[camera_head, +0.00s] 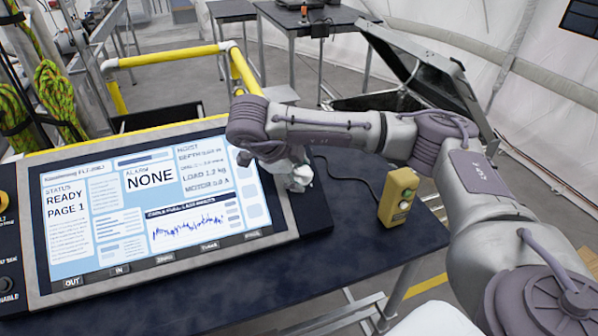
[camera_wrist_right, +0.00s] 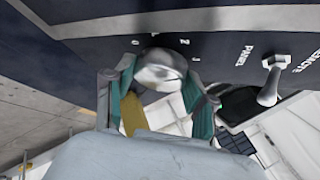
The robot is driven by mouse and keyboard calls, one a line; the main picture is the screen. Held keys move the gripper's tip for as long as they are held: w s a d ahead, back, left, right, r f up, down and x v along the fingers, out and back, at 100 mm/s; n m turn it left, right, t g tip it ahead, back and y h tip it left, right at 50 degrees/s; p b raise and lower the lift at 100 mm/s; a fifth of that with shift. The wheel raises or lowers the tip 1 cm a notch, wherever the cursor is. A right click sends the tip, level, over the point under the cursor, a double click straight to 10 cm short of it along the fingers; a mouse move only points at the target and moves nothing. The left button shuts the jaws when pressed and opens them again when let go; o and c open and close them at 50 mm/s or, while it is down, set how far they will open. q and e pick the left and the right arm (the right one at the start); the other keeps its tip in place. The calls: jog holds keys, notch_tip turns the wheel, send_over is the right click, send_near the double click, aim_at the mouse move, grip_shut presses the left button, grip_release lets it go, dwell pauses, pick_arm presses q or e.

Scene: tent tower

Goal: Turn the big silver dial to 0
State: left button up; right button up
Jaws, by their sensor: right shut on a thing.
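The big silver dial (camera_wrist_right: 160,70) shows in the right wrist view on a dark panel edge, with marks around it that include 0 and 2. Its pointer is not clear, so I cannot tell which mark it stands at. My right gripper (camera_wrist_right: 157,78) has its teal-padded fingers on either side of the dial and is shut on it. In the head view my right gripper (camera_head: 293,174) is at the right end of the console (camera_head: 312,213), and the dial is hidden there behind the hand and wrist. My left gripper is not in view.
A small silver toggle (camera_wrist_right: 271,82) beside PANEL lettering is right of the dial. The console screen (camera_head: 150,200) reads READY, PAGE 1 and alarm NONE. A yellow button box (camera_head: 397,198) stands on the dark table (camera_head: 340,255). An open black case (camera_head: 420,75) lies behind my arm.

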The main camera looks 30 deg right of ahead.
jog(key=n, duration=0.1)
jog(key=n+t+h+b, duration=0.1)
jog(key=n, duration=0.1)
jog(key=shift+a+f+n+t+h, duration=0.15)
jog(key=shift+f+n+t+h, duration=0.05)
jog(key=shift+n+t+h, duration=0.1)
jog(key=n+b, duration=0.1)
jog(key=n+t+b, duration=0.1)
jog(key=shift+s+f+n+t+h, duration=0.1)
jog(key=shift+f+n+t+h, duration=0.05)
jog(key=shift+n+t+h, duration=0.2)
jog(key=n+t+b, duration=0.1)
jog(key=n+b, duration=0.1)
jog(key=b, duration=0.1)
jog(key=n+t+b, duration=0.2)
jog(key=n+b, duration=0.1)
jog(key=b, duration=0.1)
jog(key=n+t+b, duration=0.1)
jog(key=n+b, duration=0.1)
jog(key=b, duration=0.1)
jog(key=shift+s+f+n+t, duration=0.25)
jog(key=shift+n, duration=0.1)
jog(key=shift+r+n+t+b, duration=0.15)
jog(key=shift+n+t+b, duration=0.35)
jog(key=shift+n+b, duration=0.65)
jog(key=o, duration=1.2)
jog(key=shift+r, duration=0.1)
jog(key=shift+c, duration=0.2)
jog(key=shift+s, duration=0.1)
